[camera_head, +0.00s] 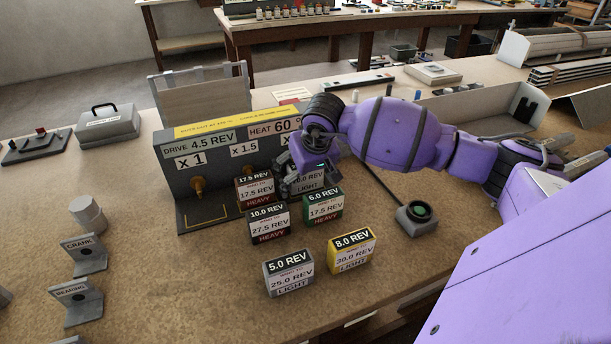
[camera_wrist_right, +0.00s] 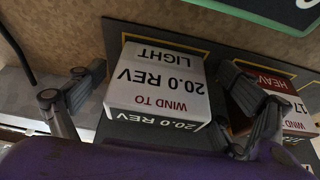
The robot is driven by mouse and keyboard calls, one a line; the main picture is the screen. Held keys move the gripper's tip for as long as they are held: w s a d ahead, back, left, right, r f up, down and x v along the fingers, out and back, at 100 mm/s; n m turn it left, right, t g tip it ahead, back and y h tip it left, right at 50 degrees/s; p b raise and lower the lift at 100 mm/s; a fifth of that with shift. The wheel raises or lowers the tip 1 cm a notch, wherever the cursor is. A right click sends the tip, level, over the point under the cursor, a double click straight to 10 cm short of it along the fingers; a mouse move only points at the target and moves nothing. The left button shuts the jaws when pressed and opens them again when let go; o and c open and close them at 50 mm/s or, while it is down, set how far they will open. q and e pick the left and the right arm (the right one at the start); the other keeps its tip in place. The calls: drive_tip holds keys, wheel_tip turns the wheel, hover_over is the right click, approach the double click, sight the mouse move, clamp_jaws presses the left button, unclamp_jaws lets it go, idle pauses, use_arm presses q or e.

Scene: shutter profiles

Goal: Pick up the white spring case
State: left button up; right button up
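The white spring case (camera_wrist_right: 160,88) fills the middle of the right wrist view, marked 20.0 REV and LIGHT. It sits on a dark base with yellow outlines. In the head view it (camera_head: 311,184) shows only partly, behind my right gripper (camera_head: 299,184). In the wrist view the gripper's fingers (camera_wrist_right: 163,85) stand open, one on each side of the case. A narrow gap shows beside the case on each side, though I cannot tell contact at the lower edges. My left gripper is out of view.
A dark red 17.5 REV case (camera_head: 255,190) stands close beside the gripper. Black (camera_head: 269,222), green (camera_head: 323,205), grey (camera_head: 289,272) and yellow (camera_head: 351,250) cases stand in front. The grey drive panel (camera_head: 180,165) rises behind.

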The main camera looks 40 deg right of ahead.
drive_tip(key=c, duration=1.4)
drive_tip(key=shift+r, duration=0.1)
